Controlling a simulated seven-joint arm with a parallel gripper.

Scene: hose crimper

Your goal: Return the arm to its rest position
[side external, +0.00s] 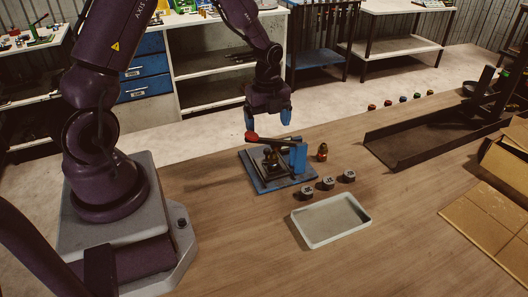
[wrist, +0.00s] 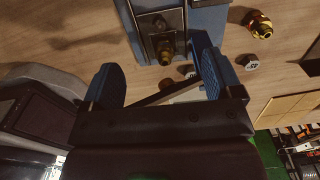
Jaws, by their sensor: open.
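My gripper (side external: 267,120) is above the far side of the hose crimper (side external: 299,157), its blue fingers apart and empty. In the wrist view my gripper (wrist: 163,82) also shows its two blue fingers spread, with the crimper (wrist: 166,38) beyond them. The crimper sits on a blue base plate (side external: 262,187) on the wooden table. Its lever has a red knob (side external: 251,136) that lies just below my fingers in the side view; I cannot tell the exact gap. A brass fitting sits inside the crimper.
A brass fitting (side external: 322,152) stands right of the crimper. Three grey dies (side external: 328,183) lie in a row before it, near a pale empty tray (side external: 331,220). A dark long tray (side external: 420,140) and cardboard box (side external: 507,150) are at the right. Shelves stand behind.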

